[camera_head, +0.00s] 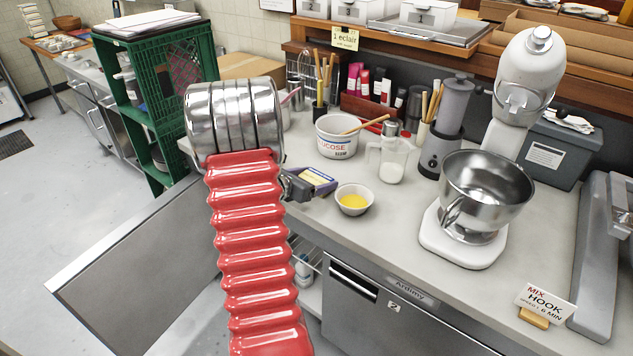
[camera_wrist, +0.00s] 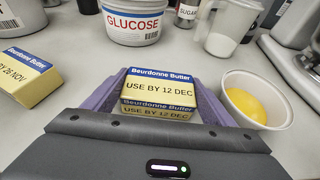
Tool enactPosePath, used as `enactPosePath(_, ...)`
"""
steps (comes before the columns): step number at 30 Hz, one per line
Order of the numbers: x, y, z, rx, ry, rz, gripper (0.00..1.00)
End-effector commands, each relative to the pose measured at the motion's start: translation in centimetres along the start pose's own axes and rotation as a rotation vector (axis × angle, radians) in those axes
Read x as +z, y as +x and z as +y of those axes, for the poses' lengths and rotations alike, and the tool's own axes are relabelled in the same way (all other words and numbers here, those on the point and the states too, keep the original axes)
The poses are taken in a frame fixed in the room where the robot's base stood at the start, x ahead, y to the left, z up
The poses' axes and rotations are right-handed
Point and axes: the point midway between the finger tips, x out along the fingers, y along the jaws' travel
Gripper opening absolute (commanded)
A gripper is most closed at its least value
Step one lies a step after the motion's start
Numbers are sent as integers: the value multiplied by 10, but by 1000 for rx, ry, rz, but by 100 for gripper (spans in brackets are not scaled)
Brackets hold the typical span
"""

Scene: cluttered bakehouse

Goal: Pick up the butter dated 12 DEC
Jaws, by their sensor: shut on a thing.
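The butter (camera_wrist: 158,84) marked "USE BY 12 DEC" is a yellow block with a blue "Beurdonne Butter" band. It sits between the purple fingers of my gripper (camera_wrist: 158,98), which is shut on it in the wrist view. In the head view the gripper and a yellow and blue block (camera_head: 318,176) show at the counter's left part, partly hidden by my arm. I cannot tell whether the block is clear of the counter. Another butter (camera_wrist: 28,72) marked "USE BY 26 NOV" lies to the left in the wrist view, apart from the gripper.
A white bowl with yellow contents (camera_wrist: 232,98) stands close to the right finger. Behind are a glucose tub (camera_head: 335,146) and a glass jug (camera_head: 391,170). A stand mixer (camera_head: 462,242) stands to the right.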

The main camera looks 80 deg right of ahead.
Motion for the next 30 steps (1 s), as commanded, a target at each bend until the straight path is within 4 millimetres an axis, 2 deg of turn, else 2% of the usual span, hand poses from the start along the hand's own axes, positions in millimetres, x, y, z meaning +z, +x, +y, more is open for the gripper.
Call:
enactPosePath(8, 11, -4, 0, 0, 3, -2, 48)
enactPosePath(24, 85, -35, 0, 0, 3, -3, 48)
enactPosePath(30, 93, -38, 0, 0, 1, 0, 48)
